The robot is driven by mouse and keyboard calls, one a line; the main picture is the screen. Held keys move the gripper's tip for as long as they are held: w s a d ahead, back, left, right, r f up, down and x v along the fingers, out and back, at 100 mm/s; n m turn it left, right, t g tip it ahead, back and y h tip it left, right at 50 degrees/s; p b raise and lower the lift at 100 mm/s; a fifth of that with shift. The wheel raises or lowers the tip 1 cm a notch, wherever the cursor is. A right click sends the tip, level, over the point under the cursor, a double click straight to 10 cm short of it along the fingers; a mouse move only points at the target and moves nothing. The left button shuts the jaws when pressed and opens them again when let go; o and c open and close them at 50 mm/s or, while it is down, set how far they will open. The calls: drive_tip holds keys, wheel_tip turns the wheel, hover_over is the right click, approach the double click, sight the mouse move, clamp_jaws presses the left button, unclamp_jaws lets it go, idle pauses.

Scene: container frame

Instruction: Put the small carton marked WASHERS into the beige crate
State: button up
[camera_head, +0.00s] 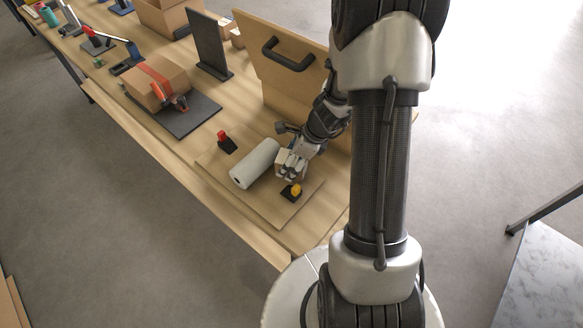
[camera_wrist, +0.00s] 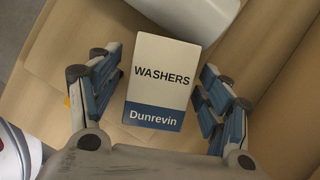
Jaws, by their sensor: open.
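The small white carton marked WASHERS (camera_wrist: 162,76), with a blue band reading Dunrevin, lies between the spread fingers of my gripper (camera_wrist: 158,64) in the wrist view. Gaps show on both sides, so the fingers are apart from it. In the head view my gripper (camera_head: 291,164) is low over the board at the near end of the table, and the carton (camera_head: 282,158) is partly hidden by the fingers. A tan wall with a dark handle (camera_head: 265,82) stands behind my gripper. It looks like the beige crate's side, but its inside is hidden.
A white roll (camera_head: 254,164) lies close left of my gripper on a thin board (camera_head: 222,172). A red-topped piece (camera_head: 226,142) and a yellow-topped piece (camera_head: 291,192) stand nearby. A taped box (camera_head: 157,83) and a dark upright plate (camera_head: 208,45) are farther along the table.

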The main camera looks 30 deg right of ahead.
drive_tip(key=shift+r, duration=0.1)
drive_tip(key=c, duration=1.3)
drive_tip(key=shift+c, duration=1)
drive_tip(key=shift+r, duration=0.1)
